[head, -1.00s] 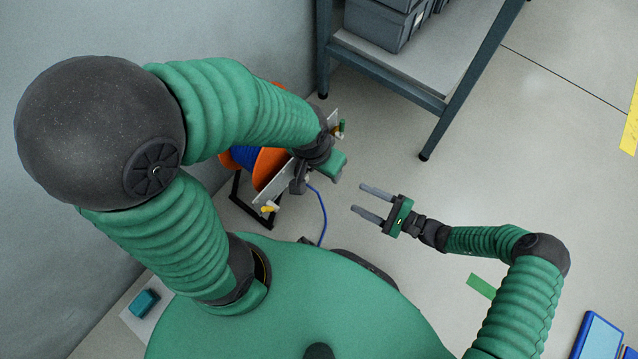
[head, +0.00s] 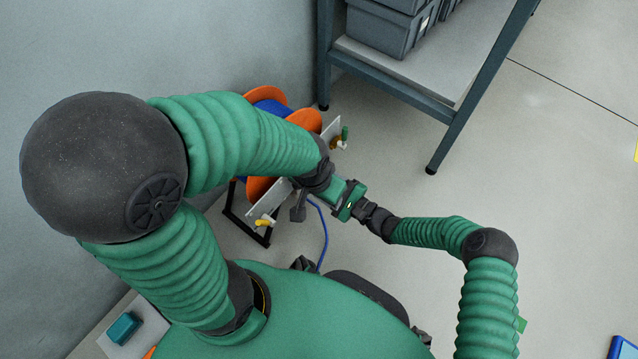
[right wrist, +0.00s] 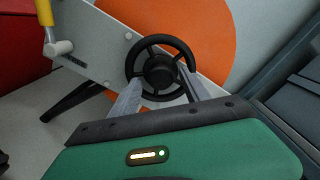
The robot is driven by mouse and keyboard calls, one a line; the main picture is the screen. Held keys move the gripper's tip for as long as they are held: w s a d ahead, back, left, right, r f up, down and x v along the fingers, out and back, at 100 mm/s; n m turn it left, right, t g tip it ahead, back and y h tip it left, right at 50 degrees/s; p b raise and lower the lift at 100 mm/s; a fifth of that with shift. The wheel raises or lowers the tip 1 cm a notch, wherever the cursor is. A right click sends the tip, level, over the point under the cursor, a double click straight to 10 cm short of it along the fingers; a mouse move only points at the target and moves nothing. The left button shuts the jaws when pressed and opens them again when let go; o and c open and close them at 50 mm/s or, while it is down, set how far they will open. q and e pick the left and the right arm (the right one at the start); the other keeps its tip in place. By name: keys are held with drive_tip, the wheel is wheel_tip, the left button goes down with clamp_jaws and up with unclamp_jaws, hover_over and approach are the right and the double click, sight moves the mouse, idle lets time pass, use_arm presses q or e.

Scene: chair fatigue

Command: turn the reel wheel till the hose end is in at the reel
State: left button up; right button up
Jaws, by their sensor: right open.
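The hose reel (head: 262,187) has orange flanges and blue hose on it, and stands by the wall, partly behind my left arm. In the right wrist view its black spoked wheel (right wrist: 160,68) sits on a grey plate (right wrist: 92,45) before an orange flange. My right gripper (right wrist: 160,77) is open, with its fingers at either side of the wheel; contact is unclear. In the head view its fingers are hidden.
A yellow-handled crank (right wrist: 46,25) is left of the wheel. A yellow fitting (head: 264,221) and a green-handled one (head: 344,136) are on the plate. A shelf rack (head: 440,108) with grey bins (head: 385,30) stands behind.

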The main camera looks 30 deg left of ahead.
drive_tip(key=shift+a+r, duration=0.1)
drive_tip(key=shift+a, duration=0.05)
clamp_jaws()
